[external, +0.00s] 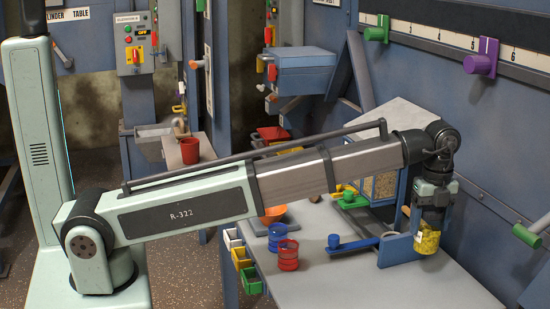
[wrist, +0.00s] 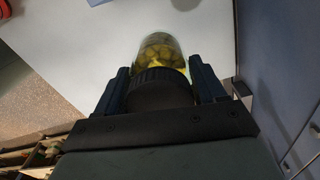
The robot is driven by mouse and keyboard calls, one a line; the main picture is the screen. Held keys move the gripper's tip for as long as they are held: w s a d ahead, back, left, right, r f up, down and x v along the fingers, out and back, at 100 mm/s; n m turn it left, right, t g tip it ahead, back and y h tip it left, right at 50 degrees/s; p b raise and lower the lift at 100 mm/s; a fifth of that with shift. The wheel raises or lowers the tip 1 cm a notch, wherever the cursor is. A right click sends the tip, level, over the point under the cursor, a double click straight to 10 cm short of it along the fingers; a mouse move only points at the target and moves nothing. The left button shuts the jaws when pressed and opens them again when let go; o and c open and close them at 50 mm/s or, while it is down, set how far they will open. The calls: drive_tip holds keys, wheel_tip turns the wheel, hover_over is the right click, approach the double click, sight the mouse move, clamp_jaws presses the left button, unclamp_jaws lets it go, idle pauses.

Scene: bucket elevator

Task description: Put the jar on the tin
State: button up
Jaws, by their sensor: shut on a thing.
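The jar (external: 427,244) is glass with yellow-green contents. In the wrist view the jar (wrist: 158,50) shows with a dark lid between the two fingers. My gripper (external: 430,217) is shut on it from above, at the lid end. I cannot tell whether its base touches the table. In the wrist view my gripper (wrist: 160,88) has one finger on each side of the lid. A red ribbed can (external: 288,256) and a blue can (external: 277,236) stand together on the table, left of my gripper. I cannot tell for sure which can is the tin.
A blue bracket with a lever (external: 398,250) stands just left of the jar. A green lever piece (external: 350,198) and an orange bowl (external: 271,215) are farther back. Small coloured bins (external: 242,257) line the table's left edge. The front of the table (external: 370,288) is clear. A blue wall rises at right.

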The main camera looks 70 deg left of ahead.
drive_tip(key=n, duration=0.6)
drive_tip(key=shift+s, duration=0.25)
drive_tip(key=n, duration=0.2)
drive_tip(key=s+n, duration=0.1)
drive_tip(key=n, duration=0.1)
drive_tip(key=shift+s+a+f, duration=0.15)
drive_tip(key=shift+s, duration=0.05)
drive_tip(key=s+a+n, duration=1)
drive_tip(key=s, duration=0.3)
drive_tip(key=s+a+r, duration=0.2)
drive_tip(key=a+r, duration=0.1)
drive_tip(key=a, duration=1.3)
drive_tip(key=s+a+r, duration=0.2)
drive_tip(key=a+r, duration=0.1)
drive_tip(key=a, duration=1.3)
drive_tip(key=s+a+r, duration=0.1)
drive_tip(key=a+r, duration=0.2)
drive_tip(key=a, duration=1.3)
drive_tip(key=f+m, duration=1)
drive_tip(key=shift+d+m, duration=0.2)
drive_tip(key=shift+m, duration=0.1)
